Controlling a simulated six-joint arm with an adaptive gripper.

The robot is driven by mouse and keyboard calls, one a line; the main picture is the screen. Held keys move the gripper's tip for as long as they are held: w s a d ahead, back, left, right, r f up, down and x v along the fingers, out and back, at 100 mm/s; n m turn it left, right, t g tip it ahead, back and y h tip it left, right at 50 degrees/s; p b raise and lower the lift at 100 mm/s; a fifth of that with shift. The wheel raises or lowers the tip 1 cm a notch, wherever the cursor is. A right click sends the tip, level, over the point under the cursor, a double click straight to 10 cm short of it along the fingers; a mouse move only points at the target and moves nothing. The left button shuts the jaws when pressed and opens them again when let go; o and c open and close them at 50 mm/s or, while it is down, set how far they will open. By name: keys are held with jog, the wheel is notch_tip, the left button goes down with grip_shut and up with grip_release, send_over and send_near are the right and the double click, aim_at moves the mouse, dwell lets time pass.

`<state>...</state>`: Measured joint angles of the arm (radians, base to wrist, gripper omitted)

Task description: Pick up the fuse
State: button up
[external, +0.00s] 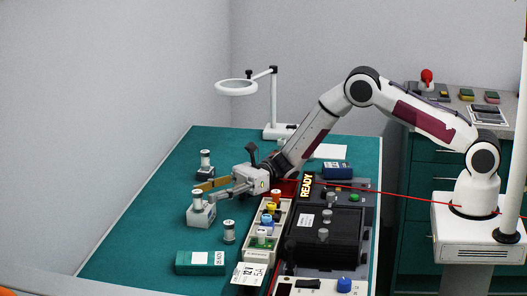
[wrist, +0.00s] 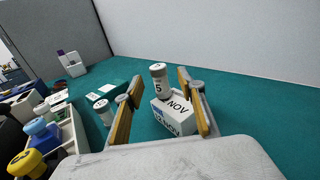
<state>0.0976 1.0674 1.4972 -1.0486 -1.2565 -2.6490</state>
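A fuse (wrist: 159,82), a grey-white cylinder marked 5, stands upright on a white block (wrist: 175,115) labelled NOV in the wrist view. The same fuse and block seem to be the fuse (external: 197,203) and block (external: 203,217) by my gripper in the external view. My gripper (wrist: 159,80) is open, with tan finger pads either side of the fuse and gaps showing; I cannot tell whether the fuse is between or just past the tips. In the external view my gripper (external: 205,191) is low over the mat.
Another fuse (external: 229,232) stands on the green mat (external: 150,235), and one (external: 205,157) stands farther back. A rack (external: 283,214) with coloured parts, a dark tester (external: 330,235) and a green box (external: 205,263) are near. A magnifier lamp (external: 236,88) stands behind. The mat's left side is clear.

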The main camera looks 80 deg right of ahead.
aim_at(197, 196)
jog(key=shift+x, duration=2.25)
grip_shut()
